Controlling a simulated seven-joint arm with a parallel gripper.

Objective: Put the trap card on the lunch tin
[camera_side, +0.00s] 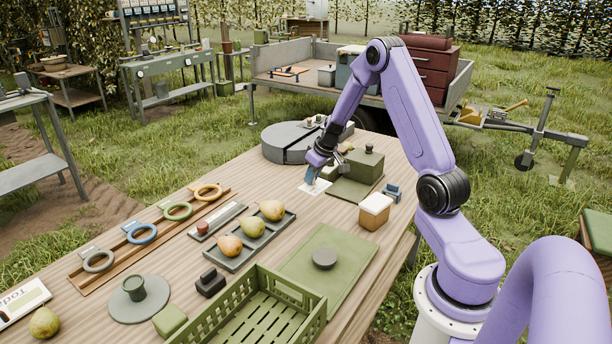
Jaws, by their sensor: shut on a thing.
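My gripper (313,171) is low over the far part of the table, pointing down. It is shut on a small blue upright piece at the white trap card (318,188). The white part looks flat and close to the tabletop; I cannot tell whether it touches it. The fingertips are small and partly hidden. Right of the gripper stands a boxy olive-green tin (366,166), which looks like the lunch tin, with a dark knob on top. The gripper is beside it, apart from its top.
A green mat (343,192) lies by the tin, and a tan box with a white lid (376,208) stands nearer. A round grey turntable (285,143) is behind the gripper. A pear tray (236,262) and green crate (205,325) are nearer. Bare wood lies left of the card.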

